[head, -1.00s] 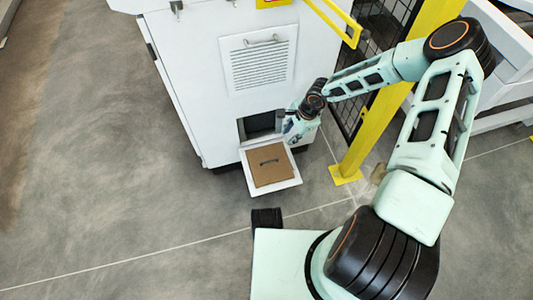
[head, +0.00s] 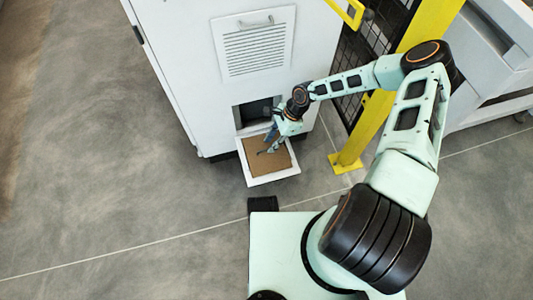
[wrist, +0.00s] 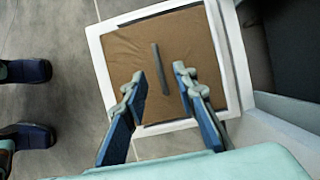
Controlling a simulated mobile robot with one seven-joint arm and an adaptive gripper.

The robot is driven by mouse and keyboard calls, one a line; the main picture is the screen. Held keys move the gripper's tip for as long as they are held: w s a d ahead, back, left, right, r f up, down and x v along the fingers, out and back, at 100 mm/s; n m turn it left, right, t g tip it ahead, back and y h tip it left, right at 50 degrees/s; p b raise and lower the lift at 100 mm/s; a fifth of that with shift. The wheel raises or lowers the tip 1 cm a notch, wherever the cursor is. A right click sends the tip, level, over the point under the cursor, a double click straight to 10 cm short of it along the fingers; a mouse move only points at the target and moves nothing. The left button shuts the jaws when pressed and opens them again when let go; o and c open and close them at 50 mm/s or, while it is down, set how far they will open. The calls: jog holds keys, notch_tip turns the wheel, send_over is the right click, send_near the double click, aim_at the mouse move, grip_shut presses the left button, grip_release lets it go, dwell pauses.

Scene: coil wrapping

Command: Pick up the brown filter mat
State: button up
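The brown filter mat (head: 268,163) lies flat in a white frame (head: 273,181) that sticks out low from the front of the white cabinet. In the wrist view the mat (wrist: 190,55) fills the white frame (wrist: 100,62) and has a dark grey bar-like handle (wrist: 160,70) across its middle. My gripper (head: 266,152) is over the mat in the head view and hides part of it. In the wrist view my gripper (wrist: 161,78) is open, with one blue finger on each side of the handle. The fingers look apart from the handle; their height above the mat is hard to tell.
The white cabinet (head: 190,70) with a louvred panel (head: 255,48) rises behind the frame. A dark opening (head: 256,112) sits just above it. A yellow post (head: 385,100) and black mesh fence stand close on the right. The grey floor at left is clear.

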aim_at(261, 163)
jog(key=b+x, duration=0.1)
jog(key=x, duration=0.2)
jog(key=shift+a+f, duration=0.1)
jog(key=shift+f, duration=0.3)
grip_shut()
jog(key=shift+r, duration=0.1)
